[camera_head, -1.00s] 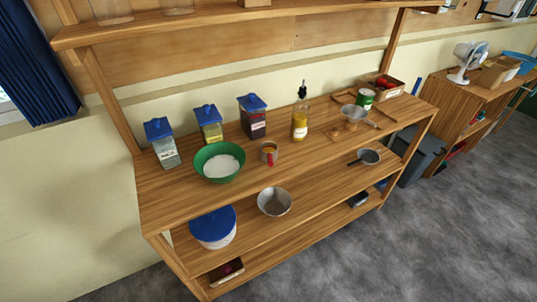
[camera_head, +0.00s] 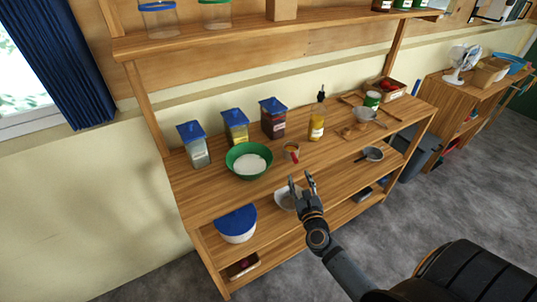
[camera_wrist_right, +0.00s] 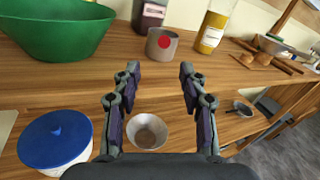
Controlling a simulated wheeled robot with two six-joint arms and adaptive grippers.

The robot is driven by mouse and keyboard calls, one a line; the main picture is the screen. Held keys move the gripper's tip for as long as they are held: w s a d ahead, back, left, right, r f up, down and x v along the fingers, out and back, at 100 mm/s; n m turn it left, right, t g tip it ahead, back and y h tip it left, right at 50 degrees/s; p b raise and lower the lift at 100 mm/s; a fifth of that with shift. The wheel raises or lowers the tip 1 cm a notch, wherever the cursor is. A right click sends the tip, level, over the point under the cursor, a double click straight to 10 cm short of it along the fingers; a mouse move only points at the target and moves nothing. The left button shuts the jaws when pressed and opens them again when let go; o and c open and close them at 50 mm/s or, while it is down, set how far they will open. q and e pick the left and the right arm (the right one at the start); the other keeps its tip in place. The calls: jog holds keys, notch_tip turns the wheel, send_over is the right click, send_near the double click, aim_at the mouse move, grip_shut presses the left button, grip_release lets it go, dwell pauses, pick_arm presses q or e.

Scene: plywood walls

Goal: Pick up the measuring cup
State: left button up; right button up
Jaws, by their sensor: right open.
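The measuring cup (camera_head: 291,153) looks like a small metal cup with a red handle. It stands upright on the shelf's upper wooden surface, right of the green bowl (camera_head: 249,161). In the right wrist view the cup (camera_wrist_right: 174,52) is straight ahead, with its red handle end facing the camera. My right gripper (camera_head: 301,179) is open and empty, in front of the cup and apart from it. In the wrist view its fingers (camera_wrist_right: 159,76) are spread, with the cup beyond the gap. My left gripper is not in view.
An oil bottle (camera_wrist_right: 213,28) stands right of the cup, and a blue-lidded dark container (camera_head: 273,120) behind it. The green bowl (camera_wrist_right: 52,32) is close on the left. A metal bowl (camera_wrist_right: 147,131) and a blue-lidded tub (camera_wrist_right: 55,139) sit on the lower shelf.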

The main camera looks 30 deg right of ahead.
aim_at(294, 155)
jog(key=x, duration=0.5)
jog(key=shift+d+r+p, duration=0.15)
jog(key=shift+d+p, duration=0.1)
jog(key=shift+p, duration=0.15)
jog(key=shift+w, duration=0.3)
jog(key=shift+w+d+r, duration=0.1)
jog(key=shift+w, duration=0.1)
jog(key=p+x, duration=0.1)
jog(key=x, duration=0.3)
jog(key=shift+r, duration=0.15)
jog(key=shift+w+d, duration=0.15)
jog(key=shift+w, duration=0.25)
jog(key=shift+s, duration=0.15)
jog(key=c, duration=0.3)
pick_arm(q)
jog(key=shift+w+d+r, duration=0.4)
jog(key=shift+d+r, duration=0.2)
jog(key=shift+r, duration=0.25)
pick_arm(e)
grip_shut()
